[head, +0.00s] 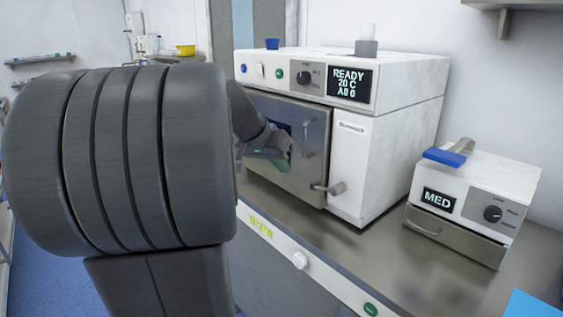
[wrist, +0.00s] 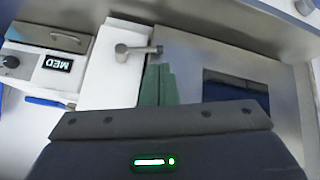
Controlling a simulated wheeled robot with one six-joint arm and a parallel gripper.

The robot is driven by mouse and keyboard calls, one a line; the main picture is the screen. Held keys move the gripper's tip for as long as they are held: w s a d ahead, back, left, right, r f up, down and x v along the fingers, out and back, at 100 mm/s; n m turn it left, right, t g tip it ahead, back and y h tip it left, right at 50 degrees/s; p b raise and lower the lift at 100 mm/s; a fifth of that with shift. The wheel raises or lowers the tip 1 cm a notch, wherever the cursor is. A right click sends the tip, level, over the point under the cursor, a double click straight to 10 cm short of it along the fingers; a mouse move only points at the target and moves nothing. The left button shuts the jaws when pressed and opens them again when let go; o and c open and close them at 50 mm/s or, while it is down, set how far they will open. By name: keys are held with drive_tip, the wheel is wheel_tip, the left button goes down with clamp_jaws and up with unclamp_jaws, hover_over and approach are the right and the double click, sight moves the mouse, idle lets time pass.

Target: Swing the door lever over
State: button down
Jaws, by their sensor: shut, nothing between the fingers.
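The door lever (head: 326,188) is a grey metal bar low at the right edge of the steel door (head: 275,165) of a white oven-like machine. It lies about level, its free end reaching left over the door's edge. In the wrist view, which is upside down, the lever (wrist: 138,49) runs from its pivot on the white body across to the door (wrist: 215,55). My gripper (head: 283,154) is in front of the door, up and left of the lever. In the wrist view its green-grey fingers (wrist: 158,84) are together and empty, close to the lever; I cannot tell contact.
A vertical door handle (head: 306,140) stands on the door above the lever. The machine's display (head: 349,84) reads READY. A small white unit marked MED (head: 470,200) with a blue-ended lever (head: 445,156) stands at right. Bare steel counter (head: 370,235) lies between them.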

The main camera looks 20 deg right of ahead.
drive_tip(key=shift+w+d+r+m, duration=0.3)
drive_tip(key=shift+w+d+r, duration=0.05)
drive_tip(key=shift+d+r, duration=0.25)
drive_tip(key=shift+f, duration=0.1)
approach(316, 187)
drive_tip(key=x, duration=0.5)
drive_tip(key=shift+f, duration=0.35)
drive_tip(key=shift+w+d+f, duration=0.2)
drive_tip(key=shift+d+f, duration=0.1)
drive_tip(key=shift+d, duration=0.1)
